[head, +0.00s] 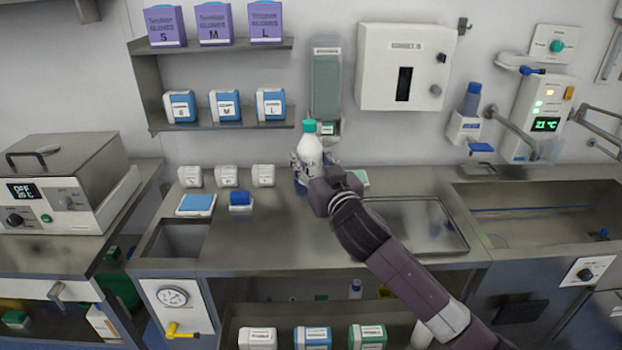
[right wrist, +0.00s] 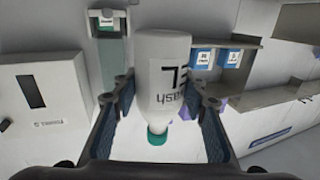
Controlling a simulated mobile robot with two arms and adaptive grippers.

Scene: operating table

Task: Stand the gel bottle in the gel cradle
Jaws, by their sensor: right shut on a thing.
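The white bottle with a teal cap (head: 309,150), which I take as the gel bottle, is upright in the head view, in front of the wall dispenser. My right gripper (head: 318,174) is shut on it; the fingers hide its lower part. In the right wrist view the bottle (right wrist: 163,75) shows upside down, cap toward the bottom of the picture, between the two fingers of my right gripper (right wrist: 163,105). I cannot tell for sure which thing is the gel cradle. Whether the bottle's base touches the counter is hidden. My left gripper is not in view.
The grey-green wall dispenser (head: 327,85) hangs close behind the bottle. Several small white boxes (head: 227,176), a blue pad (head: 197,204) and a blue block (head: 240,198) stand left on the counter (head: 270,235). A sunken tray (head: 410,225) lies right. The counter's front middle is clear.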

